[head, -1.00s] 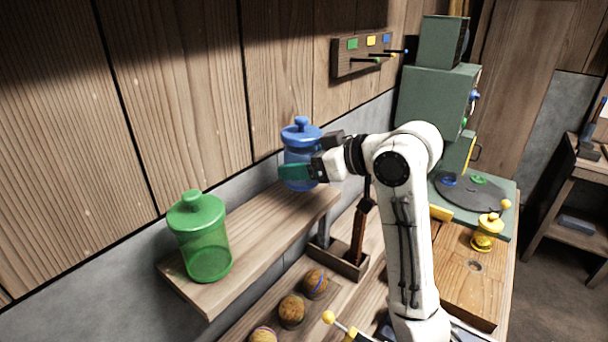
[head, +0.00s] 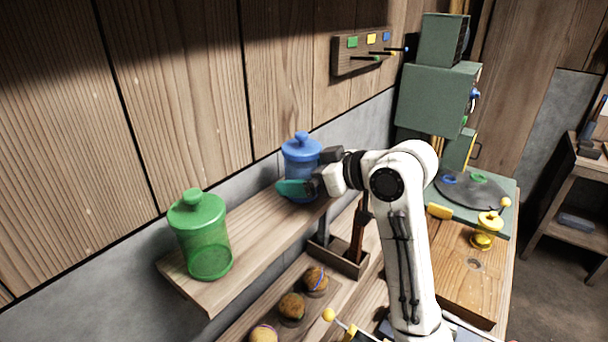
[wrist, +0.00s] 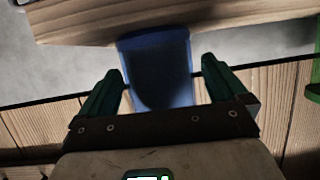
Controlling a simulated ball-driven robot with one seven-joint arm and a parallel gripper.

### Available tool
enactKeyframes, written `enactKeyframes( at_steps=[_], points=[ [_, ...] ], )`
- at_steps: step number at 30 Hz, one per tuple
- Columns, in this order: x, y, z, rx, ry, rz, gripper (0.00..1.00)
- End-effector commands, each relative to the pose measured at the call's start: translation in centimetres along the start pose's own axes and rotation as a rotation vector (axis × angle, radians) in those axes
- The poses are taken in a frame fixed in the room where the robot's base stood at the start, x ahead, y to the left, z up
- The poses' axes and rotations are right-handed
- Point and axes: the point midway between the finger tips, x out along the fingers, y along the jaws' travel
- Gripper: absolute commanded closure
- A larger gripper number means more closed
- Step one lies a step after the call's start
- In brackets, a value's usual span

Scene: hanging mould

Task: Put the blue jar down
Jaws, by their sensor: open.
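The blue jar (head: 301,156), with a knobbed lid, stands upright at the right end of the wall shelf (head: 262,232). Its base appears to rest on the board, though my gripper hides part of it. My gripper (head: 300,187) is open around the jar's lower body. In the wrist view the jar (wrist: 158,75) sits between the two green fingers of my gripper (wrist: 160,66), with a clear gap at the right finger and a narrower one at the left.
A green jar (head: 202,238) stands at the shelf's left end, with bare board between the jars. Below are several brown balls (head: 292,306) on the bench and a wooden tool holder (head: 338,258). A peg rack (head: 362,52) hangs on the wall.

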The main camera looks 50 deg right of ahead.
Motion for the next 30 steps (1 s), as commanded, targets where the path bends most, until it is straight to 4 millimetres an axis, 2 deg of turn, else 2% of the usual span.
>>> enactKeyframes(
  at_steps=[8,14,21,30],
  points=[
    [-0.6,0.1,-0.3,0.000,0.001,0.002,0.01],
    [-4.0,0.1,-0.3,-0.001,0.003,0.004,0.01],
    [-9.6,0.0,-0.7,0.002,0.001,0.003,0.01],
    [-10.6,0.1,-0.9,0.005,0.002,-0.006,0.01]
  ],
)
